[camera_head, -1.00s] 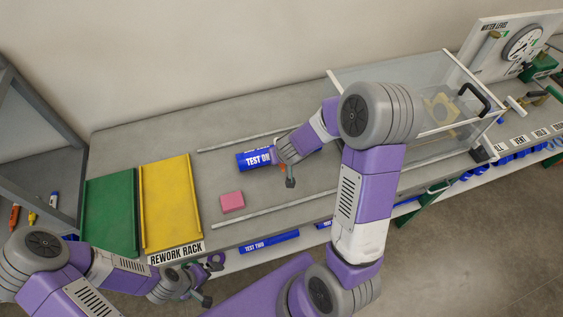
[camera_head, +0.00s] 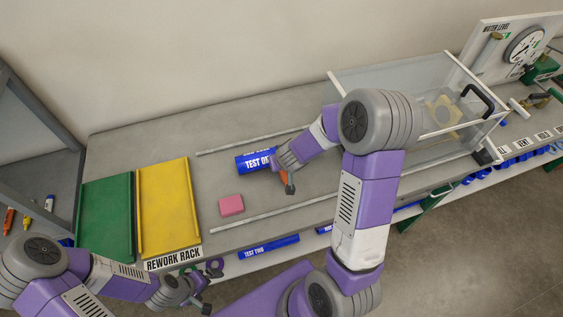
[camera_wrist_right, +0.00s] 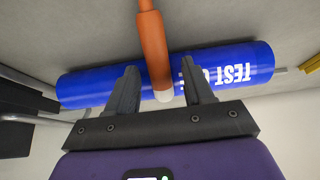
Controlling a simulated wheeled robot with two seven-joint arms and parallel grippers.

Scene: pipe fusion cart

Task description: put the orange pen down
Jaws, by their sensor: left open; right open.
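The orange pen (camera_wrist_right: 154,50) shows in the right wrist view between my right gripper's two fingers (camera_wrist_right: 160,92). Its white end points toward the gripper, and a gap shows on each side, so the fingers are open around it. The pen crosses in front of the blue pipe (camera_wrist_right: 95,86); I cannot tell what it rests on. In the head view, only a bit of orange (camera_head: 284,177) shows by my right gripper (camera_head: 287,183), beside the blue pipe labelled TEST (camera_head: 255,159). My left gripper (camera_head: 199,298) is open and empty at the bench's front edge.
A pink block (camera_head: 231,205) lies left of my right gripper, between two grey rails. Green (camera_head: 105,218) and yellow (camera_head: 168,205) trays lie at the left. A clear tank (camera_head: 400,82) stands at the right. Coloured markers, one orange (camera_head: 8,221), are at the far left.

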